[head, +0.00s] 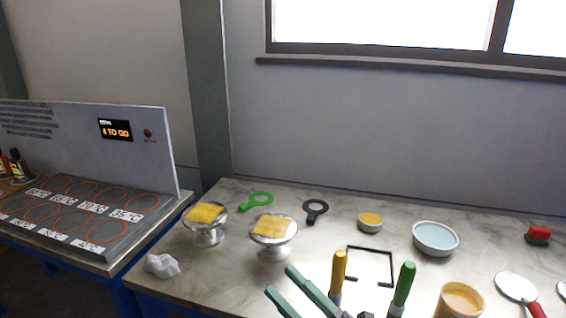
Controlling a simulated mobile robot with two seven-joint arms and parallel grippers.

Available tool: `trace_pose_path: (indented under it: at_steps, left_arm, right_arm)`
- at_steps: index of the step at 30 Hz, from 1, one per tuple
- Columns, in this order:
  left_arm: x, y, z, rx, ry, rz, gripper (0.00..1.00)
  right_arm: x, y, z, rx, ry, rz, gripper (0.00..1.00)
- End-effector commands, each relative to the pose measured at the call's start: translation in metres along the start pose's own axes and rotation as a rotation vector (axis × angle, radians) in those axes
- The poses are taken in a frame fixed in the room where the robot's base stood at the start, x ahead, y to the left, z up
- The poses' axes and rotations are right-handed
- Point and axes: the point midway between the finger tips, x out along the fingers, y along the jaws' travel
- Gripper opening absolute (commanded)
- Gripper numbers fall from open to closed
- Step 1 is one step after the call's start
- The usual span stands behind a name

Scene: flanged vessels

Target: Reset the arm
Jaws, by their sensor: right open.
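My right gripper (280,279) shows at the bottom centre as two parallel grey-green fingers, spread apart with nothing between them. It is in front of the two metal flanged vessels. The left vessel (208,237) and the right vessel (272,252) stand upright on the table, each with a yellow sheet (206,213) on its top. The right gripper's fingertips appear apart from the right vessel. My left gripper is not in view.
On the table (215,290) are a green ring tool (247,206), black ring tool (311,217), yellow-filled bowl (370,228), blue-filled bowl (435,249), black frame (392,270), yellow handle (338,275), green handle (404,284), orange-filled cup (452,312) and white crumpled item (162,265). A marked station (122,236) stands left.

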Motion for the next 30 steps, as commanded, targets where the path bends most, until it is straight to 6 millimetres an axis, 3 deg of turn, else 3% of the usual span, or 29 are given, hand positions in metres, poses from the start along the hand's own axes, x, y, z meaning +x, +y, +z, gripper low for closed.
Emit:
trace_pose_path:
  at_steps: [3, 7, 12, 16, 20, 30]
  left_arm:
    - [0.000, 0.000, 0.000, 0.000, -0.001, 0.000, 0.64]
    - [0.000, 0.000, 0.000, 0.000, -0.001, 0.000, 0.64]
    - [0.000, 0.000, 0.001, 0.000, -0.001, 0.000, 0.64]
    - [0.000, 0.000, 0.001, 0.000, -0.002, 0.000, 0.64]
    - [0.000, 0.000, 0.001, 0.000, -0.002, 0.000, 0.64]
    - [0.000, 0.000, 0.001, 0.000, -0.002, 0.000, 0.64]
  right_arm:
    - [-0.060, -0.043, 0.049, 0.314, -0.352, -0.037, 0.65]
    - [-0.140, -0.096, 0.077, 0.616, -0.702, -0.069, 0.65]
    - [-0.249, -0.157, 0.071, 0.939, -1.097, -0.098, 0.65]
    - [-0.312, -0.186, 0.050, 1.107, -1.317, -0.108, 0.65]
    - [-0.345, -0.200, 0.034, 1.194, -1.437, -0.111, 0.65]
    - [-0.345, -0.200, 0.034, 1.194, -1.437, -0.111, 0.65]
